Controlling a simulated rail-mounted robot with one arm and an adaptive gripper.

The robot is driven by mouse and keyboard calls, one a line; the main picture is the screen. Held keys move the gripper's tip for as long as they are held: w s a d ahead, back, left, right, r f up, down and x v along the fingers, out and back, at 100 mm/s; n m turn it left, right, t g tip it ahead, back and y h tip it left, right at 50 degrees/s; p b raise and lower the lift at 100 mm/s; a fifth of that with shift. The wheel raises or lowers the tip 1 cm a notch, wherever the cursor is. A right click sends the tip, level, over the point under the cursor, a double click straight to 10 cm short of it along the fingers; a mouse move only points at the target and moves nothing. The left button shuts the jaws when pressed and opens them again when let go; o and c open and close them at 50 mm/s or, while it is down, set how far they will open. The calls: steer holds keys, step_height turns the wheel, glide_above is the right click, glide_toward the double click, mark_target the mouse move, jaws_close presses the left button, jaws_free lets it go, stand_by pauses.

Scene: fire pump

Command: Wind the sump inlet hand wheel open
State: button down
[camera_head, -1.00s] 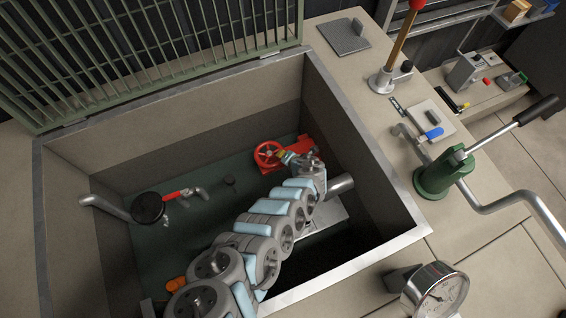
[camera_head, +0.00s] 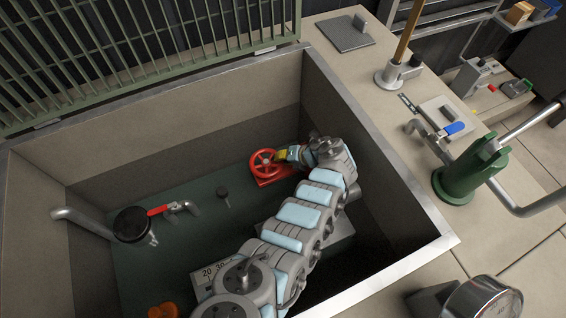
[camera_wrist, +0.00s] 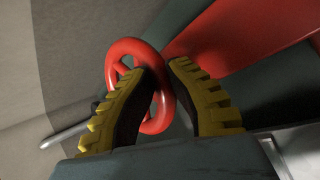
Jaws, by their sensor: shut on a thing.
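The red hand wheel (camera_head: 264,163) is deep in the sump, near its far right corner, on a red valve body (camera_head: 272,181). My gripper (camera_head: 284,155) reaches it from the right. In the wrist view the red ring of the wheel (camera_wrist: 118,52) shows beyond and between my yellow-ridged fingers (camera_wrist: 158,92). The fingers are shut on the wheel's rim on its near right side. The left finger covers part of the ring, so the exact contact is hidden. A red surface (camera_wrist: 238,40) fills the upper right of that view.
The concrete sump rim (camera_head: 380,150) surrounds my arm. A red-handled valve (camera_head: 160,209) and a black round cap (camera_head: 132,224) are at the left inside. A green grating (camera_head: 140,50) stands open behind. A green hand pump (camera_head: 470,172) is on the right deck.

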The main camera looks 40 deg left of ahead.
steer(key=shift+w+a+f+n+g+b, duration=0.2)
steer(key=shift+n+g+b, duration=0.35)
steer(key=shift+b, duration=0.3)
steer(key=c, duration=1)
jaws_free()
steer(key=shift+s, duration=0.15)
steer(key=shift+r, duration=0.1)
steer(key=shift+r, duration=0.1)
steer(key=shift+r, duration=4.9)
steer(key=shift+o, duration=0.2)
